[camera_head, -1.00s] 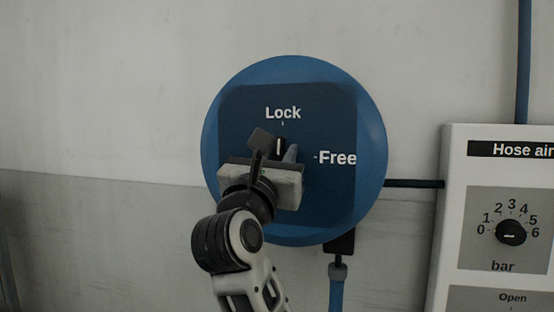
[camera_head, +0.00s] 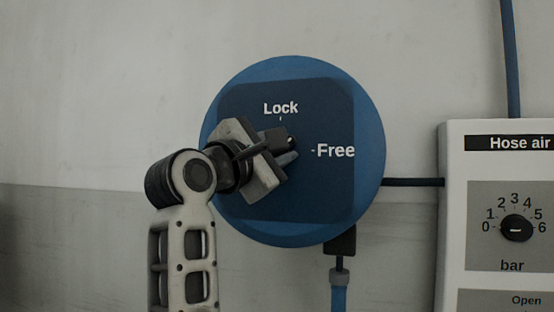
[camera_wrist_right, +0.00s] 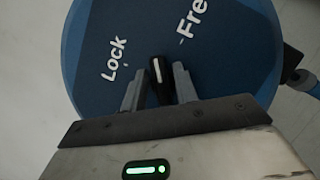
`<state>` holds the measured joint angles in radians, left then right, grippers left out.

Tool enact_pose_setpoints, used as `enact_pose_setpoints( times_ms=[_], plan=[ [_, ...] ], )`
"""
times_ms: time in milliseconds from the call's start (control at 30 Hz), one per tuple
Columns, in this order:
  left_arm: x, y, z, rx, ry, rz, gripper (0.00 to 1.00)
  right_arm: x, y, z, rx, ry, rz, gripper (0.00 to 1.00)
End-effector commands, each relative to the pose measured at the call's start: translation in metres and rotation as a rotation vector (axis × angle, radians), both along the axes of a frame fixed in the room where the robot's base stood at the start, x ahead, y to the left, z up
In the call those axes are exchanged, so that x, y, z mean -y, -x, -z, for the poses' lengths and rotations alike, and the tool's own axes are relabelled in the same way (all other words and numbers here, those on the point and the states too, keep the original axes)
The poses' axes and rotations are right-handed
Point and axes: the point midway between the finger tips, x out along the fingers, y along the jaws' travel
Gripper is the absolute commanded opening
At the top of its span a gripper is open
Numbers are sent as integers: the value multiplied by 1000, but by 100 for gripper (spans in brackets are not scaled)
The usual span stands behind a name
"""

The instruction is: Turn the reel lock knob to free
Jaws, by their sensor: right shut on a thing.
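The black reel lock knob (camera_head: 291,142) sits at the middle of the dark blue plate on a round blue reel (camera_head: 364,120). "Lock" is printed above it and "Free" to its right. My right gripper (camera_head: 279,149) is shut on the knob, one finger on each side, and its body is tilted. In the right wrist view the knob (camera_wrist_right: 157,72) shows a white mark between the two fingers of the gripper (camera_wrist_right: 158,88). The mark points between the Lock and Free ticks. In the head view the fingers partly hide the knob. My left gripper is not in view.
A white hose air panel (camera_head: 453,200) with a black bar dial (camera_head: 516,229) is at the right. A dark pipe (camera_head: 412,182) joins it to the reel. A blue hose (camera_head: 339,290) hangs below the reel. The wall at the left is clear.

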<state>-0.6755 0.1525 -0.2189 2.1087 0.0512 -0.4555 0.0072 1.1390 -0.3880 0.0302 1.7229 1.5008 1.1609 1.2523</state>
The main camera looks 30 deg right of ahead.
Motion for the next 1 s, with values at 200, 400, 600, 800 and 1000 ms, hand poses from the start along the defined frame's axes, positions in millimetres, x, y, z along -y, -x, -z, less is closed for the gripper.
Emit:
enact_pose_setpoints(
  times_ms=[200, 400, 600, 800, 1000],
  plan=[
    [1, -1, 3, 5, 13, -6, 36, 0, 0, 2, 154, -138, 0, 7],
    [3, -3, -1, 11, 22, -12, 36, 0, 1, 3, 284, -249, 2, 7],
    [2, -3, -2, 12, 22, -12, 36, 1, 1, 3, 384, -334, 0, 7],
    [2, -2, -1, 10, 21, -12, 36, 1, 0, 4, 449, -390, 1, 7],
    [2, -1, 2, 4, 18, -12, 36, 1, 0, 5, 478, -415, 1, 7]
  ],
)
